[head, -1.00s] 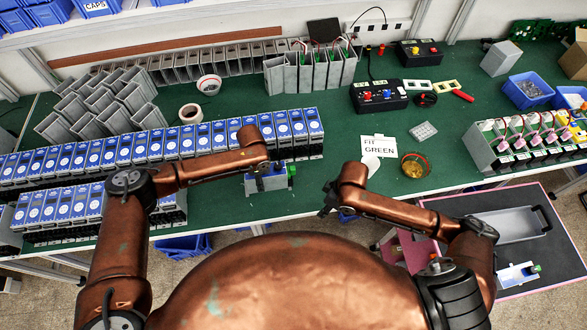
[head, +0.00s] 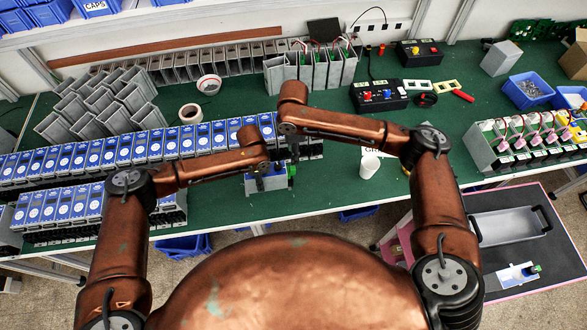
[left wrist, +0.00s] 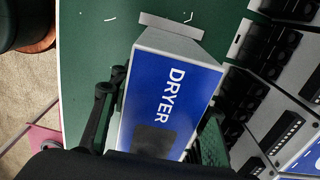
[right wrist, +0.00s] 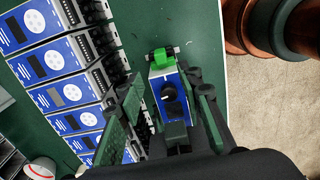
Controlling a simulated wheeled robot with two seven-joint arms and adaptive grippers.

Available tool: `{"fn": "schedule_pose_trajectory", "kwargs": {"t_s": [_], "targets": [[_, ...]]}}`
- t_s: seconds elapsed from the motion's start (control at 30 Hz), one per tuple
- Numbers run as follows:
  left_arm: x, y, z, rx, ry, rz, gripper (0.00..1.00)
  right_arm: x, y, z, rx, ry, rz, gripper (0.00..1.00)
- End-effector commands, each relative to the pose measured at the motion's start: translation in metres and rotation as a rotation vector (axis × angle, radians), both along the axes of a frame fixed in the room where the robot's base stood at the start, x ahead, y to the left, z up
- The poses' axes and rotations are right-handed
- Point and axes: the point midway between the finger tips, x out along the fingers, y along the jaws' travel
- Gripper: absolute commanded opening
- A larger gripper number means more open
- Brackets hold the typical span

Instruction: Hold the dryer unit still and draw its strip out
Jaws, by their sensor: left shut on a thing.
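The dryer unit (head: 268,184) is a small grey box with a blue label, lying near the front edge of the green bench. The left wrist view shows its blue face (left wrist: 175,90) reading DRYER. My left gripper (head: 262,168) is shut on the unit's sides. A green strip (head: 291,172) sits at the unit's right end; the right wrist view shows it (right wrist: 160,58) at the top end. My right gripper (right wrist: 165,88) is open above the unit, one finger to each side in that view. Whether its fingers touch anything is not clear.
Rows of blue-faced units (head: 100,155) stand close behind and left of the dryer unit. A white cup-like object (head: 370,165) stands to the right, near my right forearm. A dark mat with a grey tray (head: 510,222) lies at the lower right.

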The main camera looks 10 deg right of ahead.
Motion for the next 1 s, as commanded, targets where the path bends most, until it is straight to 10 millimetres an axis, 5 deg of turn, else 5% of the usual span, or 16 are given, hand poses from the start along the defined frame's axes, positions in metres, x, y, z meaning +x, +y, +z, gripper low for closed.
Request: {"fn": "schedule_pose_trajectory", "kwargs": {"t_s": [0.6,1.0], "targets": [[0.000,-0.001,0.001,-0.001,-0.001,0.000,0.01,-0.001,-0.001,-0.103,-0.001,0.000,-0.002,0.33],[0.001,-0.001,0.001,-0.001,-0.001,0.000,0.01,-0.001,-0.001,-0.117,-0.001,-0.001,-0.001,0.33]]}}
